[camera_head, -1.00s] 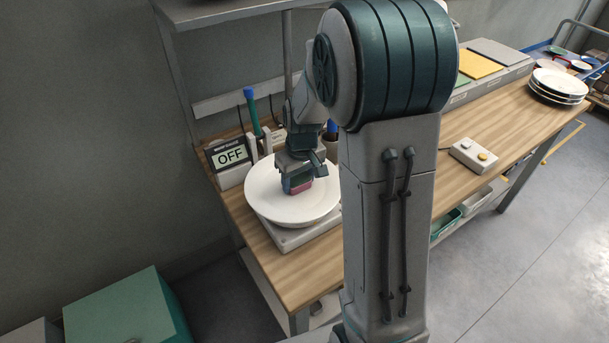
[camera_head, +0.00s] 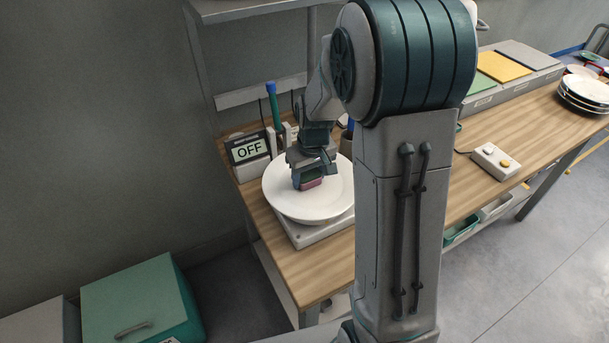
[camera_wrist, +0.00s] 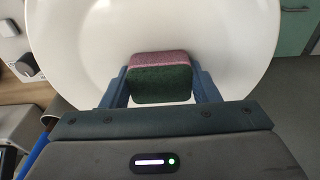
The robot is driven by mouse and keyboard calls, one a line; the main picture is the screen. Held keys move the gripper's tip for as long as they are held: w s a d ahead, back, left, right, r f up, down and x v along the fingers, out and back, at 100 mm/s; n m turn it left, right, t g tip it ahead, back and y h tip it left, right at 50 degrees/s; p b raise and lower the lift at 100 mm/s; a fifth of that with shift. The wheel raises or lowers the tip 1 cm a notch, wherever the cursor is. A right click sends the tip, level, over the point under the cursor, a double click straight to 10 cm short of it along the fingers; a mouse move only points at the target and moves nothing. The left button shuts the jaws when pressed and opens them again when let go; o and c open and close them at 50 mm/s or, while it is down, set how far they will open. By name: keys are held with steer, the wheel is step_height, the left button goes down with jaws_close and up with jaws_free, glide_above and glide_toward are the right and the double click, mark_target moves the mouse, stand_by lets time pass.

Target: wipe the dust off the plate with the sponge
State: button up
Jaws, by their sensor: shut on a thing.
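The white plate (camera_head: 292,205) lies on a grey dryer base (camera_head: 312,237) at the left end of the wooden table. It fills much of the wrist view (camera_wrist: 240,40). My gripper (camera_head: 311,178) is over the plate, shut on the sponge. The sponge (camera_wrist: 160,78) is pink on one side and dark green on the other, between the two blue fingers. In the head view its pink edge (camera_head: 311,184) is at or just above the plate; I cannot tell if it touches. No clear dust shows on the visible plate surface.
A display reading OFF (camera_head: 249,149) stands behind the plate, with a green-handled brush (camera_head: 274,105) beside it. A button box (camera_head: 495,161) is right of my arm. Stacked plates (camera_head: 585,92) are at far right. A green cabinet (camera_head: 140,302) stands on the floor at left.

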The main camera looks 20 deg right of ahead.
mark_target(325, 179)
steer(key=shift+w+d+b, duration=0.1)
steer(key=shift+d+b, duration=0.2)
steer(key=shift+d, duration=1.9)
steer(key=shift+f, duration=0.15)
steer(key=shift+a, duration=3.85)
step_height(325, 179, up, 3)
steer(key=shift+r+p, duration=0.1)
steer(key=shift+p, duration=0.4)
steer(key=shift+r, duration=0.3)
step_height(325, 179, up, 5)
steer(key=p, duration=0.3)
steer(key=shift+f, duration=0.15)
steer(key=shift+d, duration=0.1)
